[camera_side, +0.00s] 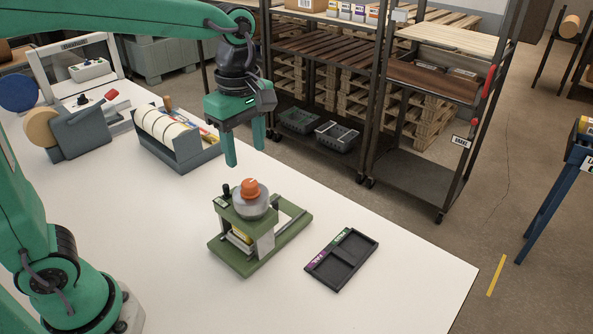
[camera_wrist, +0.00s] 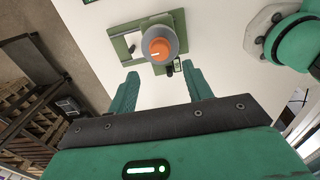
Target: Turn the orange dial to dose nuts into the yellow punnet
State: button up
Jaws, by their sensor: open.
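The orange dial (camera_side: 250,188) sits on top of a grey round hopper (camera_side: 249,205) on a green dosing stand on the white table. The dial also shows in the wrist view (camera_wrist: 159,48), with a short pale mark on its top. The yellow punnet (camera_side: 241,238) seems to be the yellow thing low inside the stand, partly hidden by the stand's top. My gripper (camera_side: 245,161) is open and empty, above and behind the dial in the side view, apart from it. In the wrist view its two fingers (camera_wrist: 161,84) point toward the stand. Nuts are not visible.
A black two-compartment tray (camera_side: 342,261) with green and purple labels lies right of the stand. A grey tape-roll holder (camera_side: 176,138) and a grey machine with a red-knobbed lever (camera_side: 84,124) stand at the back left. The table front is clear. Metal shelves stand beyond.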

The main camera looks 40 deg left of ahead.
aim_at(249, 182)
jog(key=shift+f, duration=0.1)
jog(key=shift+f, duration=3.85)
jog(key=c, duration=1)
